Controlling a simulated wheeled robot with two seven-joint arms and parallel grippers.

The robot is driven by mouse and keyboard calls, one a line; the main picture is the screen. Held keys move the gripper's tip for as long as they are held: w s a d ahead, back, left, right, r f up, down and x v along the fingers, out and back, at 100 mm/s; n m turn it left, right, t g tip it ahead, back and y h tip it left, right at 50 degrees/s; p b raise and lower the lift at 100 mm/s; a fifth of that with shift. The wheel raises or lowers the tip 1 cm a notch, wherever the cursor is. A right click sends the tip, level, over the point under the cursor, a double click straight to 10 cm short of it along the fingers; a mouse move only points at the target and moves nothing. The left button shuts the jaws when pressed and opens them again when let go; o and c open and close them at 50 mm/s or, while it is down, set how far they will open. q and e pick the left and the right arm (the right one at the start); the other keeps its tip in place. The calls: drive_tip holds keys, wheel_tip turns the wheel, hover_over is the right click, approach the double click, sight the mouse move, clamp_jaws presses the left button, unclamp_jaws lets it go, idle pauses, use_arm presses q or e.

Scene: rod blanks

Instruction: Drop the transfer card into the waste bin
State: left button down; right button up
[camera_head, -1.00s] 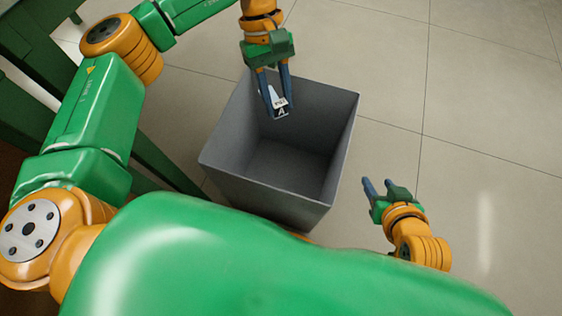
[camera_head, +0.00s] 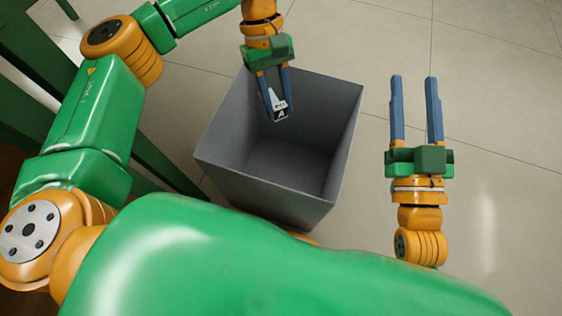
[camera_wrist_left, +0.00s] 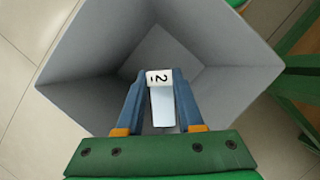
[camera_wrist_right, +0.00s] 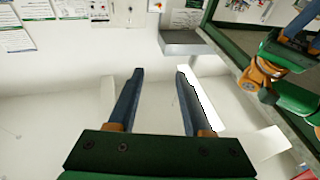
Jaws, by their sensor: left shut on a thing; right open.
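The transfer card (camera_head: 277,102) is a small white card with a dark marked end. My left gripper (camera_head: 279,112) is shut on it and holds it over the opening of the waste bin. The left wrist view also shows the card (camera_wrist_left: 162,100), white with a "2" on it, between the fingers. The waste bin (camera_head: 220,148) is a grey, square, open-topped bin on the floor, and the part of its inside I can see looks empty. My right gripper (camera_head: 414,85) is open and empty, to the right of the bin.
Pale tiled floor (camera_head: 490,110) lies clear to the right of the bin. A dark green frame (camera_head: 30,85) stands at the left. The right wrist view shows a white wall (camera_wrist_right: 60,75) with posted papers and a grey box-like fixture (camera_wrist_right: 185,40).

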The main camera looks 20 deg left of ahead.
use_arm(q)
drive_tip(key=shift+f+b, duration=0.5)
drive_tip(key=shift+f, duration=0.25)
drive_tip(key=shift+c, duration=2.3)
unclamp_jaws()
use_arm(e)
drive_tip(key=s+r+t+y, duration=0.2)
drive_tip(key=s+r+t, duration=0.2)
drive_tip(key=r, duration=0.3)
drive_tip(key=shift+s+r+n+t+y, duration=0.25)
drive_tip(key=shift+s+n+t+y, duration=0.05)
drive_tip(key=shift+n, duration=0.1)
drive_tip(key=shift+a, duration=0.1)
